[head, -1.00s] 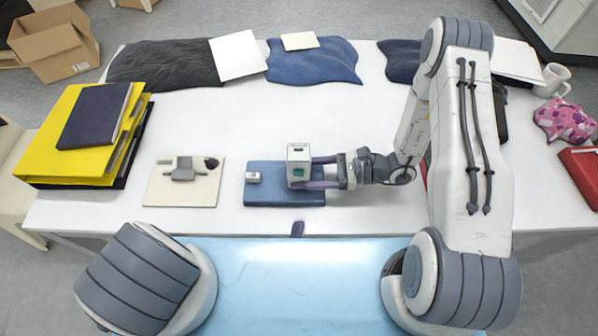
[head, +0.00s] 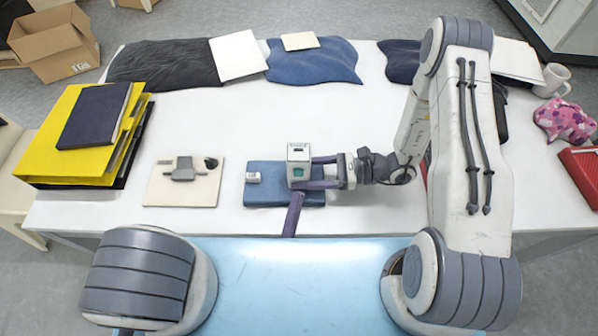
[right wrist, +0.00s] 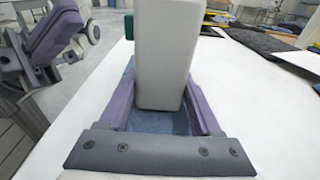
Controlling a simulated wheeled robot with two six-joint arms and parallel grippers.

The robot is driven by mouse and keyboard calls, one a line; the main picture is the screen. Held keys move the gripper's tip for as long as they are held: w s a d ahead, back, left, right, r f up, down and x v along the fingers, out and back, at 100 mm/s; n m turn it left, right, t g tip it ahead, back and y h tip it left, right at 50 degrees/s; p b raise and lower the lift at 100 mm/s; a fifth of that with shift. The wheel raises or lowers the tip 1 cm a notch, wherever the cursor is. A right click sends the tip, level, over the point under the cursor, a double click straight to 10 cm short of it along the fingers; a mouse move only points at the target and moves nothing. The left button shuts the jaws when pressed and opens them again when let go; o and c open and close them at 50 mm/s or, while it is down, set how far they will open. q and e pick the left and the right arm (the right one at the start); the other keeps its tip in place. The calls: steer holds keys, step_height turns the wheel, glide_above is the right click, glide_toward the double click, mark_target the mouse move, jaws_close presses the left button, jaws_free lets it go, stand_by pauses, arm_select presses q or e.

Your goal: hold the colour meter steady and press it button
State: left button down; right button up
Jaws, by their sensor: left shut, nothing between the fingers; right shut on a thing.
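The colour meter (head: 299,153) is a pale upright box with a dark slot on top and a teal patch on its front. It is at the right part of the blue mat (head: 310,197). My right gripper (head: 304,172) comes from the right and is shut around its sides. In the right wrist view the meter's plain pale body (right wrist: 163,60) sits between the purple fingers, with a green part at its upper left. My left gripper (head: 292,214) is shut and empty just in front of the meter. It also shows in the right wrist view (right wrist: 57,32). No button is distinguishable.
A small pale block (head: 253,177) lies on the mat's left part. Left of it is a cream board (head: 155,190) with grey parts, then yellow binders (head: 60,130) with a dark book. Cloths (head: 310,65) lie at the back. The table between is clear.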

arm_select(q)
steer(key=shift+w, duration=1.3)
steer(key=shift+w, duration=0.1)
stand_by(1.1)
steer(key=shift+w, duration=0.3)
steer(key=shift+w, duration=0.45)
stand_by(0.6)
stand_by(0.3)
steer(key=shift+s, duration=0.9)
steer(key=shift+s, duration=2.5)
